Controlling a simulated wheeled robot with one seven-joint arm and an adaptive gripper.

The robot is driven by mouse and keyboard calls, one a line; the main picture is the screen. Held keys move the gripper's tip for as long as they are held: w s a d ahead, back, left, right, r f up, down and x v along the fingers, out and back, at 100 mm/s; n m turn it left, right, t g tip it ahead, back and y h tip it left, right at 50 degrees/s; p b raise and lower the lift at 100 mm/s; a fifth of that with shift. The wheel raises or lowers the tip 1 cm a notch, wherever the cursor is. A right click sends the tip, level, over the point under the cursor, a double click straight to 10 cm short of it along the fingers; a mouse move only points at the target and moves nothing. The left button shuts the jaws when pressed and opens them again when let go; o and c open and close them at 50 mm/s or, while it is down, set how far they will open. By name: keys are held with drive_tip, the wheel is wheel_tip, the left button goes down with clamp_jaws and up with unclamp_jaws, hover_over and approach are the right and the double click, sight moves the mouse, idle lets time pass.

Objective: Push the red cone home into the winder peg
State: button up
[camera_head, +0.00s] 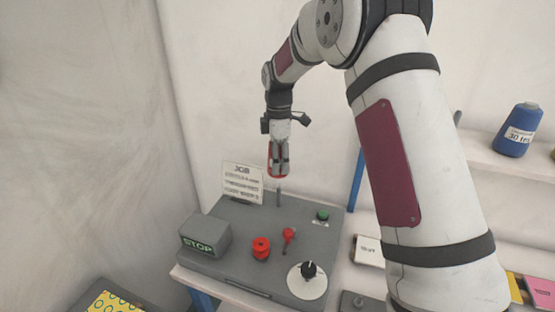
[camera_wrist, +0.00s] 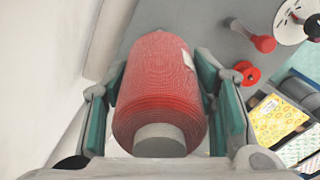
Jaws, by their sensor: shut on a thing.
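The red cone of thread (camera_wrist: 160,90) fills the middle of the wrist view, with a grey core end facing the camera and a white label on its side. My gripper (camera_head: 279,168) is shut on it, with one finger on each side. In the head view, only red edges of the cone (camera_head: 271,173) show around the fingers. The winder peg (camera_head: 279,198) is a thin grey upright pin on the grey machine top. The cone appears above the peg, with the pin's upper end close under the gripper. The cone hides the peg in the wrist view.
The grey machine top (camera_head: 225,262) carries a STOP box (camera_head: 206,236), a red spool-shaped part (camera_head: 261,248), a red lever (camera_head: 288,237), a green button (camera_head: 322,215) and a white dial (camera_head: 307,284). A lettered card (camera_head: 243,183) stands behind. A blue thread cone (camera_head: 518,130) is on the right shelf.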

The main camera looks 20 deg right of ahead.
drive_tip(key=shift+d, duration=0.1)
idle(0.4)
drive_tip(key=shift+f+b, duration=0.5)
drive_tip(key=shift+f, duration=1.95)
drive_tip(key=shift+f+b, duration=1.2)
drive_tip(key=shift+f, duration=3.05)
idle(0.5)
drive_tip(key=o, duration=1.4)
drive_tip(key=shift+c, duration=0.2)
